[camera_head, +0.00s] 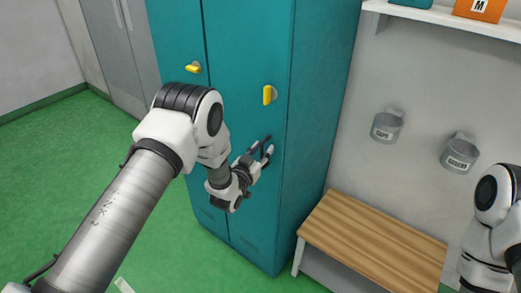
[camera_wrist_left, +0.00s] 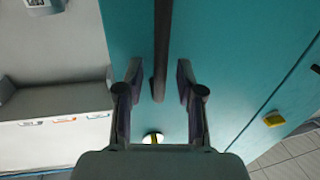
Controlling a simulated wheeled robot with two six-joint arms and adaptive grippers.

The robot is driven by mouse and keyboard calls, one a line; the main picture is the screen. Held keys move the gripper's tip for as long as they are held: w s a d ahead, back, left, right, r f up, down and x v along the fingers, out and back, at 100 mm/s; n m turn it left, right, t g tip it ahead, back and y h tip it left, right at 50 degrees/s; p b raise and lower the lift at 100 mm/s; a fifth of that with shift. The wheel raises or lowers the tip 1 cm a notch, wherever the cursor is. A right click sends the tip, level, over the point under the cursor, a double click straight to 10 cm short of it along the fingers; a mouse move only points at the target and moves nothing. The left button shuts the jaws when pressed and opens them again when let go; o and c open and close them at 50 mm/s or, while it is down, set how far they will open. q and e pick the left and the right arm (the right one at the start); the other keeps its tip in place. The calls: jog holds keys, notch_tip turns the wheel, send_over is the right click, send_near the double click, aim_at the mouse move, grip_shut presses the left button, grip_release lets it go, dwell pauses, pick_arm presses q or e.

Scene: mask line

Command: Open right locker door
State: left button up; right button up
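The teal locker (camera_head: 310,110) stands in the middle of the head view with both doors shut. Its right door (camera_head: 235,45) has a yellow latch (camera_head: 269,95); the left door (camera_head: 176,35) has another yellow latch (camera_head: 193,68). My left gripper (camera_head: 265,150) is in front of the right door, below its latch. In the left wrist view the fingers (camera_wrist_left: 158,82) are open, with a dark bar (camera_wrist_left: 162,40) between them. I cannot tell whether they touch it. A latch (camera_wrist_left: 153,138) shows partly behind the gripper body. My right gripper is out of view.
A wooden bench (camera_head: 375,240) stands right of the locker. Grey lockers (camera_head: 120,45) stand at left. The green floor (camera_head: 60,170) at left is clear.

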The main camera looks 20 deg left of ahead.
pick_arm(q)
grip_shut()
jog(key=shift+s+a, duration=0.1)
